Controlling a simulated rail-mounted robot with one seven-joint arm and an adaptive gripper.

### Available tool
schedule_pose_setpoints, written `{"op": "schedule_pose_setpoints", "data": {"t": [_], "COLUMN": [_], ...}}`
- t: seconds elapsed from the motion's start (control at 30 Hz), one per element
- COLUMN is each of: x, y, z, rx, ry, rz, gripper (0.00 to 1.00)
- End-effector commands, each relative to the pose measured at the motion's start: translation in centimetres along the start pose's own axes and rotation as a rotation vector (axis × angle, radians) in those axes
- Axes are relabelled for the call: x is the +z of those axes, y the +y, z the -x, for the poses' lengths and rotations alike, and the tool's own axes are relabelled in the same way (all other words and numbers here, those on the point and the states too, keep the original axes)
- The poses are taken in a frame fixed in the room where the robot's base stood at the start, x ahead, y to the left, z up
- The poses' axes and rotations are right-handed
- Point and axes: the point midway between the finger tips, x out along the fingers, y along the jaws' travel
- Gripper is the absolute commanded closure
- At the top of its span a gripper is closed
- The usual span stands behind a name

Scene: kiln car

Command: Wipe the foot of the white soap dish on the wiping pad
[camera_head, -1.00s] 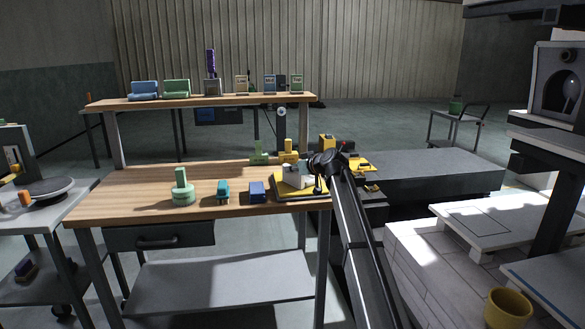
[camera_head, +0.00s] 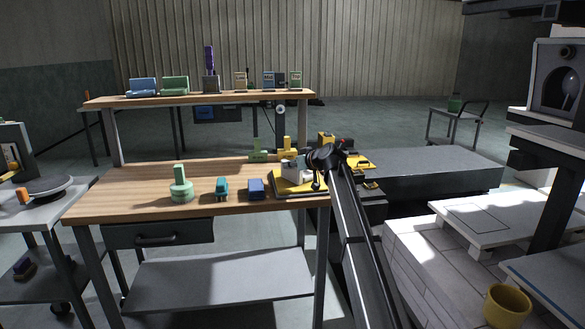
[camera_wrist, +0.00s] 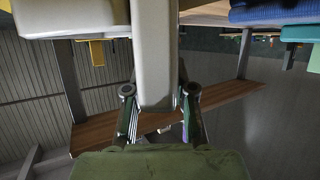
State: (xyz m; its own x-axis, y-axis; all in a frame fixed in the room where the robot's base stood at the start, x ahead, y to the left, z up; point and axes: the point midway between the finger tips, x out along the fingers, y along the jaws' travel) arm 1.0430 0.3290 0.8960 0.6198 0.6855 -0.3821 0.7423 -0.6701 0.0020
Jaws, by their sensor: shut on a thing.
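The white soap dish (camera_head: 290,172) is at the yellow wiping pad (camera_head: 309,188) on the right end of the wooden workbench. My gripper (camera_head: 312,174) reaches it from the right, small and dark in the head view. In the wrist view my gripper (camera_wrist: 158,97) is shut on a pale upright part of the soap dish (camera_wrist: 155,45), with one finger on each side. The dish's foot is low over the pad, but I cannot tell whether it touches. The wrist view does not show the pad clearly.
A blue block (camera_head: 256,188), a teal piece (camera_head: 222,189) and a green piece (camera_head: 182,187) stand left of the pad. Yellow (camera_head: 287,150) and green (camera_head: 258,152) pieces stand behind it. A raised shelf (camera_head: 220,98) holds several items. The bench's left part is clear.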

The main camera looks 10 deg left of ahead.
Motion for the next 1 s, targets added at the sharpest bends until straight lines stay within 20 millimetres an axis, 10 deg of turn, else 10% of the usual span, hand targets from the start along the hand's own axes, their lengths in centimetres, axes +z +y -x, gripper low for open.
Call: {"op": "schedule_pose_setpoints", "data": {"t": [1.0], "x": [-3.7], "y": [0.3], "z": [0.9], "rx": [0.001], "ry": [0.003], "rz": [0.001], "gripper": [1.00]}}
